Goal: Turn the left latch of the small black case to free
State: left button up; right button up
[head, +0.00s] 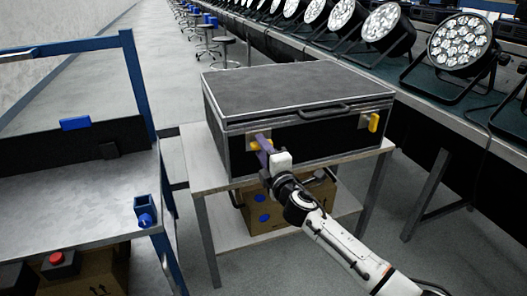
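The small black case (290,88) with grey metal edges sits closed on a small table, its front facing me. Its left latch (255,145) is yellow and partly hidden by my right gripper. Its right latch (374,122) is yellow and stands upright on its plate. My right gripper (264,146) is at the left latch, with a purple finger in front of it. I cannot tell whether the fingers are closed on the latch or only beside it. My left gripper is not in view.
The table (216,182) has a lower shelf with a cardboard box (280,213) on it. A blue-framed workbench (75,180) stands at the left. A long bench of par cans (458,45) runs along the right. Stools (224,45) stand behind.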

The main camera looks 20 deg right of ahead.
jog(key=s+p, duration=0.2)
jog(key=s, duration=0.8)
jog(key=shift+s+d, duration=0.2)
jog(key=shift+f, duration=0.1)
